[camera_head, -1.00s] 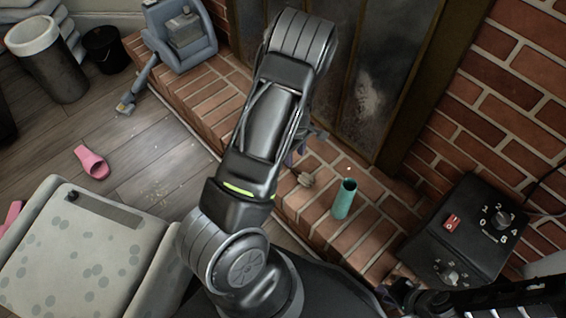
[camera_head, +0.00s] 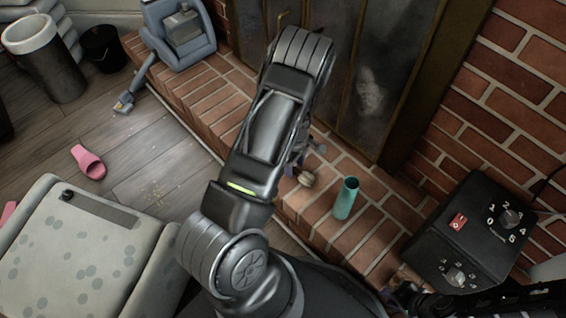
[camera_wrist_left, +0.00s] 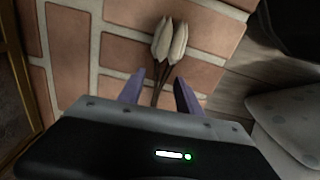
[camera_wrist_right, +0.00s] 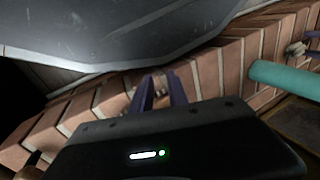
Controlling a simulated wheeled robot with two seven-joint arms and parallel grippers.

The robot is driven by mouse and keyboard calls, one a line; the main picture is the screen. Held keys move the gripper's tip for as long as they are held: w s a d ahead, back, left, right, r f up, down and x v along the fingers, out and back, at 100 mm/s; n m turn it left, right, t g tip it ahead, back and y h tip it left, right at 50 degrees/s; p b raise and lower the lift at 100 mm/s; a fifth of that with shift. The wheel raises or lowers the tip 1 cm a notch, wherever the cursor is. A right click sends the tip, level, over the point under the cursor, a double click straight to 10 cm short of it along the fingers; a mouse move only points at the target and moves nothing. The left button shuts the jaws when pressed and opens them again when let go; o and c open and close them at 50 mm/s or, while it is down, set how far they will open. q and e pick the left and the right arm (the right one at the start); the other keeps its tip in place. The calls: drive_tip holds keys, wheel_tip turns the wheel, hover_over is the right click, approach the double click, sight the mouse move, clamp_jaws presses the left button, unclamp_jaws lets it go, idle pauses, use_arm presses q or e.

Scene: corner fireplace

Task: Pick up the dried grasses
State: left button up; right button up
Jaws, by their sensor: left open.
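The dried grasses are a small bunch with pale, pointed heads (camera_wrist_left: 170,42) and thin brown stems, lying on the brick hearth in the left wrist view. In the head view their heads (camera_head: 307,179) show beside my left gripper (camera_head: 299,165), partly hidden by the arm. My left gripper's purple fingers (camera_wrist_left: 159,83) are apart, with the stems running between them and the heads beyond the tips. Whether the fingers touch the stems I cannot tell. My right gripper (camera_wrist_right: 161,88) has its fingers apart, away from the grasses, with no object clearly between them.
A teal cylinder (camera_head: 346,198) stands on the brick hearth (camera_head: 372,238) just right of the grasses. A black box with dials (camera_head: 468,235) is further right. A spotted pale seat (camera_head: 75,255), pink slipper (camera_head: 89,162) and blue-grey appliance (camera_head: 180,38) are left of the arm.

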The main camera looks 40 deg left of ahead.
use_arm(q)
drive_tip(key=shift+f, duration=0.2)
idle(0.5)
clamp_jaws()
idle(0.4)
